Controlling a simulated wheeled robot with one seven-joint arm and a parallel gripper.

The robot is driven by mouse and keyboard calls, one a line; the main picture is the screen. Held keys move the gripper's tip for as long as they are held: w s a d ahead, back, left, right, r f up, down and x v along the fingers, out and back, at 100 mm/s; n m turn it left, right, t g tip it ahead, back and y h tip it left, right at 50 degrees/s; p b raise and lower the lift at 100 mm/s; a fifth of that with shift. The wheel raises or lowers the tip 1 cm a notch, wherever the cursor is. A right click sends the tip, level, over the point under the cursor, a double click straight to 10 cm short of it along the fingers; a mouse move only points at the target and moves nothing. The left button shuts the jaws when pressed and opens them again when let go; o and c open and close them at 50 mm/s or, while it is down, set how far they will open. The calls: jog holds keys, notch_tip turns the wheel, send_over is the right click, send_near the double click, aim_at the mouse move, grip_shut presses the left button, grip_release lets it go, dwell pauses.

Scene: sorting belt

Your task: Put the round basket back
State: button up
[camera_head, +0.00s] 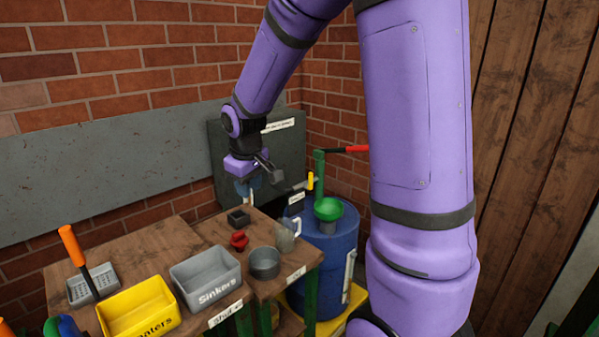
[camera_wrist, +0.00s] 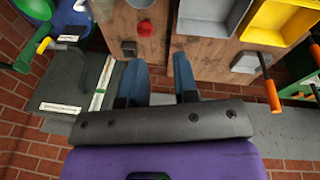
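A round, grey, open-topped container (camera_head: 264,264) stands upright on the right part of the wooden bench (camera_head: 205,230); it is the round basket-like thing I see. In the wrist view only a piece of the round container (camera_wrist: 140,3) shows at the top edge. My gripper (camera_head: 257,184) hangs above the back of the bench, in front of a grey cabinet, behind and above the round container. In the wrist view its two blue fingers (camera_wrist: 160,73) are apart with nothing between them.
Near the container are a red part (camera_head: 239,240), a small dark square box (camera_head: 238,218) and a mug (camera_head: 287,236). Grey (camera_head: 207,277) and yellow (camera_head: 139,309) bins stand left. A blue barrel (camera_head: 326,255) with a green funnel (camera_head: 328,209) stands right. The grey cabinet (camera_head: 289,148) stands behind.

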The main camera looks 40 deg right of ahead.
jog(key=s+a+r+m+t, duration=0.1)
jog(key=s+r, duration=0.3)
jog(key=s, duration=0.4)
jog(key=s+a+r+m+t, duration=0.1)
jog(key=s+a+r, duration=0.2)
jog(key=s+r, duration=0.2)
jog(key=s+a+r+t+y, duration=0.1)
jog(key=s+r, duration=0.4)
jog(key=s, duration=0.7)
jog(key=shift+a+m, duration=0.4)
jog(key=shift+a, duration=0.2)
